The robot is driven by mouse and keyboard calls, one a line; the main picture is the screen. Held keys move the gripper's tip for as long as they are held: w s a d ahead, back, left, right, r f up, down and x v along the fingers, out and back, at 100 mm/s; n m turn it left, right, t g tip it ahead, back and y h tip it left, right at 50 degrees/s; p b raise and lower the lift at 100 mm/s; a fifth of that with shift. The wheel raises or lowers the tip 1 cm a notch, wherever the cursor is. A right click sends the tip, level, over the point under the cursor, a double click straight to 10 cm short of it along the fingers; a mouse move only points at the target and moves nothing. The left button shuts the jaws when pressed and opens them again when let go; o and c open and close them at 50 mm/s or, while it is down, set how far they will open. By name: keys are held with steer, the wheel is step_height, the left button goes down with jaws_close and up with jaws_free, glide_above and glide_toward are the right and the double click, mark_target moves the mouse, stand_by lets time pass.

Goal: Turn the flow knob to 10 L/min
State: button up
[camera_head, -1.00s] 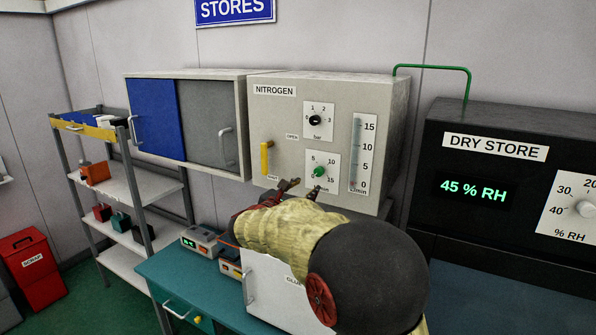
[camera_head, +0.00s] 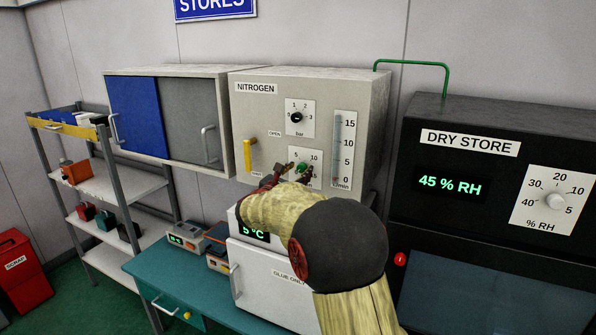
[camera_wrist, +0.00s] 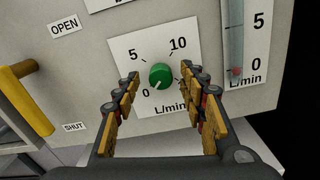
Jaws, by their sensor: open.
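The green flow knob (camera_wrist: 161,77) sits on a white dial plate marked 0, 5, 10 and L/min. Its pale pointer mark faces lower left, close to the 0. In the head view the knob (camera_head: 301,168) is on the lower front of the grey nitrogen cabinet (camera_head: 270,120). My gripper (camera_wrist: 160,82) is open, with one finger left and one right of the knob; I cannot tell if they touch it. In the head view my gripper (camera_head: 292,173) partly covers the dial. The flow tube (camera_wrist: 236,40) has a red float near 0.
A yellow lever (camera_wrist: 22,95) stands left of the dial, between OPEN and SHUT labels. The bar knob (camera_head: 297,117) is above the flow dial. The black dry store (camera_head: 480,185) is at the right.

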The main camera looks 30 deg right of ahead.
steer(key=shift+c, duration=0.2)
jaws_close()
stand_by(0.3)
steer(key=shift+f+m+b, duration=0.15)
steer(key=shift+m+b, duration=0.15)
steer(key=shift+b, duration=0.5)
